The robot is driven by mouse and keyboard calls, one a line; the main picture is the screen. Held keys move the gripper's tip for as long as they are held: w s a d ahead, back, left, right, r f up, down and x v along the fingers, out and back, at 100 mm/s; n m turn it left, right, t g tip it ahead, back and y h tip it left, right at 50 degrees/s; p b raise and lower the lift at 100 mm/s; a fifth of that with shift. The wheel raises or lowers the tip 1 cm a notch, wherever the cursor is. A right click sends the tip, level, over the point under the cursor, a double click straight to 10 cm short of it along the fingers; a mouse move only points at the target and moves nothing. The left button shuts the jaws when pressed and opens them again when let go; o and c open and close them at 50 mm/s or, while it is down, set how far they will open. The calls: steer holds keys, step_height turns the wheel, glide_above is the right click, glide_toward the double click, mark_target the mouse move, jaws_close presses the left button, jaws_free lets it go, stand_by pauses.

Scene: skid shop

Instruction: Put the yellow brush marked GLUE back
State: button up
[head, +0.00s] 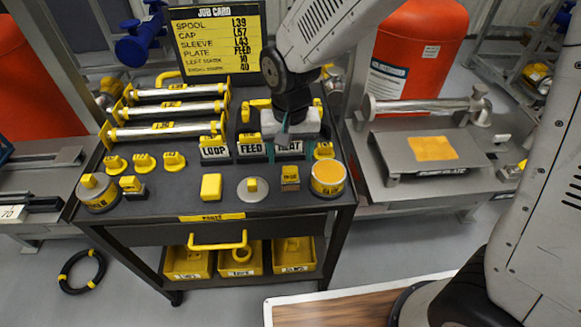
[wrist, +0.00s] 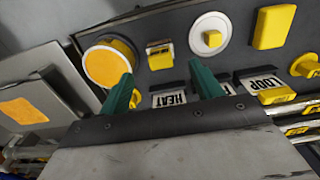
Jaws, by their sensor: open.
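My gripper (head: 287,146) is open and empty above the cart top, over the FEED and HEAT blocks. Its two green fingers also show in the wrist view (wrist: 162,78). I can read no GLUE mark in either view. A small yellow-topped block with a brownish front (head: 290,178) stands on the front part of the cart, just beyond the fingers in the wrist view (wrist: 160,54); I cannot tell if it is the brush. A yellow tub with an orange top (head: 328,180) stands to its right. A yellow-knobbed grey disc (head: 253,190) lies to its left.
Blocks marked LOOP (head: 214,150), FEED (head: 250,149) and HEAT (head: 288,147) stand behind. A yellow block (head: 211,187) is left of the disc. Racked rollers (head: 168,109) and a job card board (head: 217,45) are at the back. Yellow bins (head: 240,261) sit below.

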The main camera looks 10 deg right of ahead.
mark_target(291, 170)
steer(key=shift+r, duration=2)
steer(key=s+d+r, duration=0.6)
steer(key=s+d, duration=0.3)
steer(key=d, duration=0.1)
steer(key=s+d+r+t, duration=0.1)
steer(key=s+d+r, duration=0.5)
steer(key=s+d, duration=0.4)
steer(key=shift+s+d+r, duration=0.15)
steer(key=shift+d+r, duration=0.25)
steer(key=shift+d, duration=0.05)
